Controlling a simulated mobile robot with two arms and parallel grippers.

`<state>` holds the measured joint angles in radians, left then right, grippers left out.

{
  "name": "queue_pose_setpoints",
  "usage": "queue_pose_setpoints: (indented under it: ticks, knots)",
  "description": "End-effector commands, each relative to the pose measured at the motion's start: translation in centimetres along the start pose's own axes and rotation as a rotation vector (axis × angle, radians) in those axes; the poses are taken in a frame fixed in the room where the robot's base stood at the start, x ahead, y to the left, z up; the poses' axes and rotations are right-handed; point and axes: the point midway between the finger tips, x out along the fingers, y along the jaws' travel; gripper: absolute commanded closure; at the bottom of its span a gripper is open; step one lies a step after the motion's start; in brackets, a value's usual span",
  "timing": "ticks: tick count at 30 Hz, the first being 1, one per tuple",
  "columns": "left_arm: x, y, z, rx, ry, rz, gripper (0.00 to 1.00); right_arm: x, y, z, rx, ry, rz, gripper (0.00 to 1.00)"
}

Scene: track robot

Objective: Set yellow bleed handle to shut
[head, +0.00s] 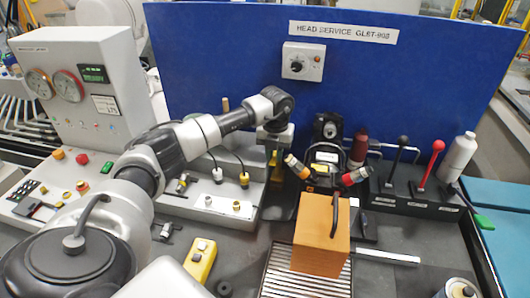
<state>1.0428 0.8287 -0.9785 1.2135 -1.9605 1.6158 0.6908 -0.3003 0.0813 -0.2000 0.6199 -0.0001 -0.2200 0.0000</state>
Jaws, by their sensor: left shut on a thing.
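My left gripper (274,152) reaches in from the left and points down in front of the blue panel, in the middle of the picture. It is shut on a small yellow part, which I take to be the yellow bleed handle (273,158). Only a little of the handle shows beneath the gripper, so its exact angle is hidden. My right gripper is not in view.
An orange block (318,232) stands on a slatted grate in front. A black device with orange and red ends (323,158) is just right of the gripper. Black and red levers (432,163) and a white bottle (458,155) stand farther right.

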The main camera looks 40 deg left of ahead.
Motion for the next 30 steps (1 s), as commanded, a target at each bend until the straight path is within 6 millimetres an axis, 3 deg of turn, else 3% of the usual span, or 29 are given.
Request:
queue_pose_setpoints:
  ticks: [6,19,20,24,30]
  knots:
    - [-0.27,-0.98,0.28,-0.032,-0.005,-0.003,1.00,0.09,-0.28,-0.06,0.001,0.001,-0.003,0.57]
    - [-0.30,-1.09,0.33,-0.040,-0.006,-0.003,1.00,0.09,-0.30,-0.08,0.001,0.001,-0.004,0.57]
    - [-0.30,-1.08,0.33,-0.040,-0.006,-0.003,0.76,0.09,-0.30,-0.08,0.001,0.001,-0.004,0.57]
    - [-0.22,-1.09,0.28,-0.038,-0.005,-0.002,0.54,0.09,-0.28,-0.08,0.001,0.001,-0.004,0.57]
    - [-0.12,-1.10,0.22,-0.036,-0.002,-0.001,0.54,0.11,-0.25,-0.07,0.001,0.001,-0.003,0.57]
